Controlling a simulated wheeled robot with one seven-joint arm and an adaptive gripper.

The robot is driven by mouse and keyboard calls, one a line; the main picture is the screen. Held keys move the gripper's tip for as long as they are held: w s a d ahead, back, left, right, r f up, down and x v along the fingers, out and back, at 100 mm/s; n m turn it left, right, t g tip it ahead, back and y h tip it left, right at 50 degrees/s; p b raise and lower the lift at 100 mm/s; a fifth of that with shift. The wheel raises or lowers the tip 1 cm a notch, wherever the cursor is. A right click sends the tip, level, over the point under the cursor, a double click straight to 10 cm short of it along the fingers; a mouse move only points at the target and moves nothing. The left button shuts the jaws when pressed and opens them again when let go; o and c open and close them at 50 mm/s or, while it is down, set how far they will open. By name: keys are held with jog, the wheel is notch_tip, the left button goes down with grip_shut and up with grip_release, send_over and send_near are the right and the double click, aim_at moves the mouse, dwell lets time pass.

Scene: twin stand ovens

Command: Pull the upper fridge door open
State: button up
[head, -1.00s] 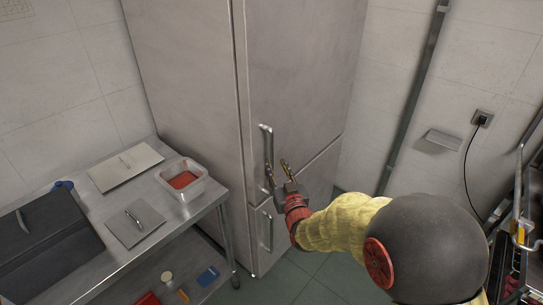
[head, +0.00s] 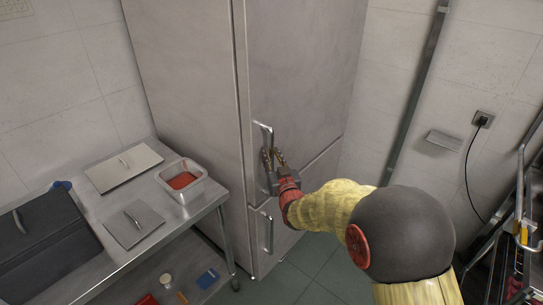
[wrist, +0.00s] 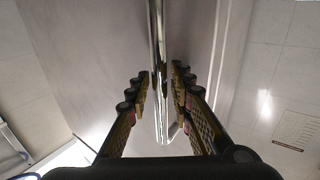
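The upper fridge door (head: 300,75) is a grey metal panel and looks closed. Its upright bar handle (head: 263,135) is at the lower left of the door. My gripper (head: 271,158) is at the lower part of this handle. In the wrist view the handle (wrist: 158,60) runs between the two open fingers of my gripper (wrist: 160,85), with a gap on both sides. The lower fridge door (head: 290,225), with its own bar handle (head: 266,232), is below and also looks closed.
A steel table (head: 150,240) stands left of the fridge, with a tub of red food (head: 182,180), flat lids and a dark box (head: 38,245). A rack (head: 515,240) stands at the right edge. Some floor (head: 310,265) is clear before the fridge.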

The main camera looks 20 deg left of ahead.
grip_shut()
dwell(0.6)
